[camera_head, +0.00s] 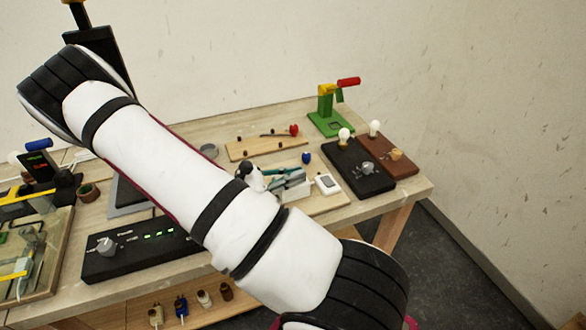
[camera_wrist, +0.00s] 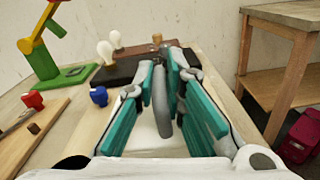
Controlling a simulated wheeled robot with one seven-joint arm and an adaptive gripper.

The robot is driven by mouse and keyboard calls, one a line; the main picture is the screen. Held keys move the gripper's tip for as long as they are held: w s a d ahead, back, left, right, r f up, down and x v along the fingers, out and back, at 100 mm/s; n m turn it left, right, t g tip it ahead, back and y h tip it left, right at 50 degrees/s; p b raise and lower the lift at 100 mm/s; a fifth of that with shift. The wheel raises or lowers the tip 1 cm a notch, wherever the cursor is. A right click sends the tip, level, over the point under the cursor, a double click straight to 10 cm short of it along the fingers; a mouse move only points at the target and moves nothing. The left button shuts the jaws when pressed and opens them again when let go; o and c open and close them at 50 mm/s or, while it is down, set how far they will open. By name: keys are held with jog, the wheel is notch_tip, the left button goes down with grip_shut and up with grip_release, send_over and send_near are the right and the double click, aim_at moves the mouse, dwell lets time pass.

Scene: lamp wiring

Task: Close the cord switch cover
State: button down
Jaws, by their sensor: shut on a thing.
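My gripper (camera_wrist: 161,88), with teal finger pads, is closed around an upright grey piece (camera_wrist: 161,102) with a rounded edge. I cannot tell for sure that this piece is the cord switch cover. In the head view my gripper (camera_head: 274,176) is small and partly behind my arm. It is low over a pale board (camera_head: 328,202), at a grey block-like part (camera_head: 291,189) that may be the cord switch. My fingers hide most of that part, so its cover's angle cannot be read.
A white meter-like device (camera_head: 327,184) lies just right of the gripper. A black box (camera_head: 358,168) and brown box (camera_head: 388,153) with bulbs stand behind. A blue knob (camera_wrist: 99,96) and a green stand (camera_wrist: 62,78) are left in the wrist view.

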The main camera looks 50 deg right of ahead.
jog(key=shift+w+f, duration=0.1)
jog(key=shift+w, duration=0.05)
dwell(0.4)
jog(key=c, duration=1.7)
grip_release()
jog(key=shift+a, duration=0.1)
jog(key=v, duration=1.2)
jog(key=s+a+r+m+t+y, duration=0.3)
jog(key=s+a+r+t+y, duration=0.1)
jog(key=r, duration=0.4)
jog(key=s+a+r+m+t+y, duration=0.3)
jog(key=s+a+r+t+y, duration=0.2)
jog(key=a+r+y, duration=0.1)
jog(key=s+a+r+m+t+y, duration=0.3)
jog(key=s+a+r+t+y, duration=0.1)
jog(key=r, duration=0.5)
jog(key=shift+s+a+r+m+t+y, duration=0.15)
jog(key=shift+a+t+y, duration=0.2)
jog(key=shift+a, duration=0.3)
jog(key=shift+a+r+m+t+y, duration=0.15)
jog(key=shift+a+t+y, duration=0.1)
jog(key=shift+a+t, duration=0.3)
